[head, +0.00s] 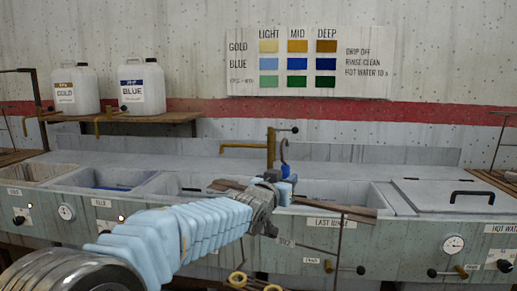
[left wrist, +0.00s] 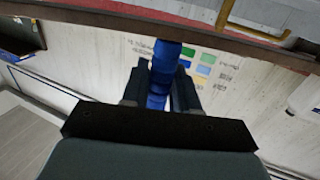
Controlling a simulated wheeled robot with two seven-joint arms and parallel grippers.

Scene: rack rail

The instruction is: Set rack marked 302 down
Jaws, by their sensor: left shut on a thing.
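My left gripper (head: 280,188) reaches out over the front of the sinks in the head view. It is shut on a blue grip with a grey hook above it (head: 284,170). In the left wrist view the blue grip (left wrist: 163,65) stands between the two dark fingers (left wrist: 160,90). A tag that seems to read 302 (head: 285,242) shows below the gripper, so the held thing seems to be the rack. Brown bars show on either side of the gripper; whether they belong to the rack I cannot tell. My arm hides part of it. My right gripper is not in view.
A row of sinks has a front rim with a "LAST RINSE" label (head: 329,223). A lidded tank (head: 455,195) stands at right. A brass tap (head: 270,150) rises behind the gripper. Two white jugs (head: 142,88) stand on a shelf at left. A colour chart (head: 310,62) hangs above.

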